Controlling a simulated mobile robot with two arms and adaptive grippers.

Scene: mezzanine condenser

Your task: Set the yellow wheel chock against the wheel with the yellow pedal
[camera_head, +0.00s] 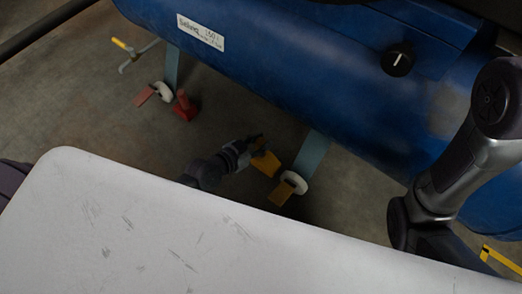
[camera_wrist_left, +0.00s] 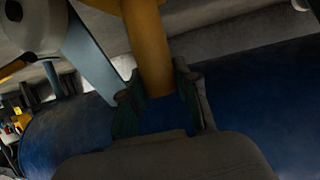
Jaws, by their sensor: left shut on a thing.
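The yellow wheel chock (camera_head: 266,163) is on or just above the floor, left of the blue-grey leg, in the head view. My left gripper (camera_head: 257,147) is shut on its post, which also shows between the fingers in the wrist view (camera_wrist_left: 148,45). The white wheel (camera_head: 295,181) with the yellow pedal (camera_head: 280,194) is just right of and below the chock. A small gap seems to lie between chock and wheel. In the wrist view the wheel (camera_wrist_left: 32,28) is at upper left, the pedal (camera_wrist_left: 14,68) below it. My right gripper is out of view.
Another white wheel (camera_head: 163,91) with a red pedal (camera_head: 145,96) stands at upper left, beside a red chock (camera_head: 185,107). A pale panel (camera_head: 150,230) fills the lower foreground. Bare floor (camera_head: 90,110) lies at left.

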